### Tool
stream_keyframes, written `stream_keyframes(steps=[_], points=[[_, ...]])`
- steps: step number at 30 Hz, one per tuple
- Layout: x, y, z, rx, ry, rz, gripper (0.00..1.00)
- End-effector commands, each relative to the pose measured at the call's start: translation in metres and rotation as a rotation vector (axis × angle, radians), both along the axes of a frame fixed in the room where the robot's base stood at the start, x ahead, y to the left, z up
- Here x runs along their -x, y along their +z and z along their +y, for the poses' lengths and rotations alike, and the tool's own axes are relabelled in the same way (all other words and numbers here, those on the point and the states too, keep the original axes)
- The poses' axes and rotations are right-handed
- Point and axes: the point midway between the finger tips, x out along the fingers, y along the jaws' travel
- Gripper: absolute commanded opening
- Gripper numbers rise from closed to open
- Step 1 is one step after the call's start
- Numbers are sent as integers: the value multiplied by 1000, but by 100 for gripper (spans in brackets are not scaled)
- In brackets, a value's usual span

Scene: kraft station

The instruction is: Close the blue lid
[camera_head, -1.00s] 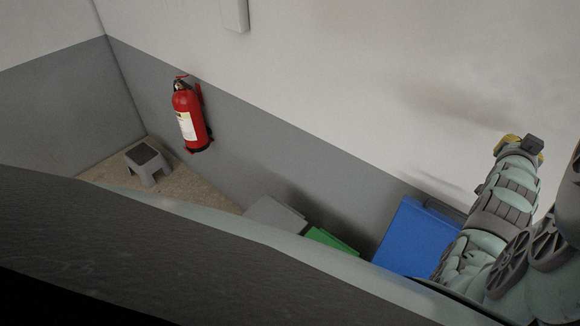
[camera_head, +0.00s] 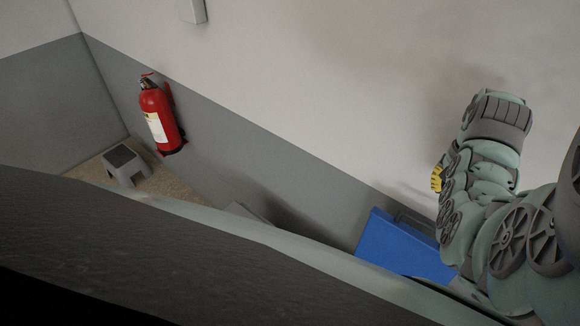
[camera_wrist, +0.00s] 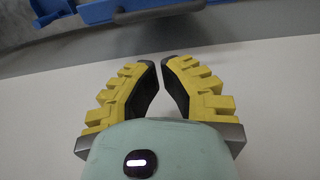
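The blue lid (camera_head: 402,246) is at the lower right in the head view, in front of the grey part of the wall. It looks like a tilted blue panel, and its lower part is hidden by my own body. Blue parts (camera_wrist: 110,10) also show at the top edge of the wrist view, beside a dark grey bar. My gripper (camera_wrist: 159,62) has yellow ridged fingers with their tips almost together and nothing between them. In the head view only a bit of yellow finger (camera_head: 437,178) shows, above and right of the lid; my arm hides the rest.
A red fire extinguisher (camera_head: 161,116) hangs on the wall at the left. A grey step stool (camera_head: 127,165) stands on the floor in the left corner. A grey lid (camera_head: 246,211) barely shows behind my body. The wall (camera_head: 300,65) stands close behind the bins.

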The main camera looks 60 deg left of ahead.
Motion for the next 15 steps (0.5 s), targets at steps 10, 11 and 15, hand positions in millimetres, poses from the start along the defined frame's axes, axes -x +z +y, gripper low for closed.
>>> stream_keyframes(steps=[10,11,15], points=[[2,-19,0,2,2,6,0],[1,-22,0,0,1,4,0],[-1,-32,1,1,1,2,0]])
